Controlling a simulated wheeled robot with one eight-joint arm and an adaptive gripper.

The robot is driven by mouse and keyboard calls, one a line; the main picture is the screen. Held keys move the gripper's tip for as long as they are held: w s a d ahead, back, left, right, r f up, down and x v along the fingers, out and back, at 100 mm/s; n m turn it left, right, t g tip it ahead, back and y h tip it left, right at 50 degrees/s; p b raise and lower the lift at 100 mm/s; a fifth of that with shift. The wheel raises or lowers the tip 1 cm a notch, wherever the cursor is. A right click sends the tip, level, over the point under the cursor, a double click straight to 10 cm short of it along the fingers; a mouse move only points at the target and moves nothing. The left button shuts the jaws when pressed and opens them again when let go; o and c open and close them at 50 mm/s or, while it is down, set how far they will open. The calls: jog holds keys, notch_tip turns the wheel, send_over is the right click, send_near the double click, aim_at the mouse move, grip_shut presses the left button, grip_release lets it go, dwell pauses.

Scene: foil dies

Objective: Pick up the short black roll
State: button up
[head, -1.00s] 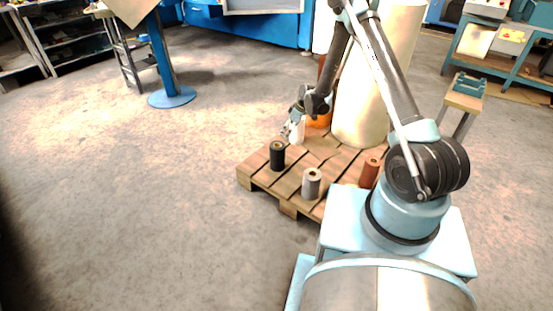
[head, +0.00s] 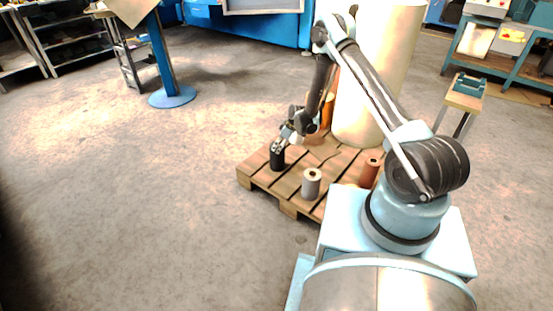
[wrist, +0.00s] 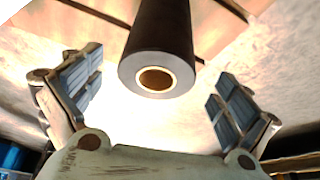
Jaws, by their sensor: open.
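The short black roll (head: 277,160) stands upright at the left corner of the wooden pallet. In the wrist view the black roll (wrist: 160,45) shows end-on, with a tan core ring, ahead of and between my fingers. My gripper (head: 281,146) is right above the roll in the head view and hides part of its top. In the wrist view my gripper (wrist: 155,95) has its two ridged finger pads wide apart, one on each side of the roll, with nothing held. I cannot tell whether the roll end has passed between the pads.
The pallet (head: 262,182) also carries a grey roll (head: 311,184), a brown-red roll (head: 369,172), an orange roll (head: 327,111) and a large cream cylinder (head: 375,90). A blue post (head: 160,60) on a round base stands farther left. The floor left of the pallet is clear.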

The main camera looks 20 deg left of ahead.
aim_at(278, 157)
jog(key=shift+w+x, duration=0.15)
jog(key=shift+x, duration=1.3)
jog(key=shift+w+x, duration=0.1)
jog(key=shift+x, duration=1.35)
jog(key=shift+d, duration=0.15)
jog(key=c, duration=2.1)
jog(key=shift+o, duration=0.2)
jog(key=shift+r, duration=0.15)
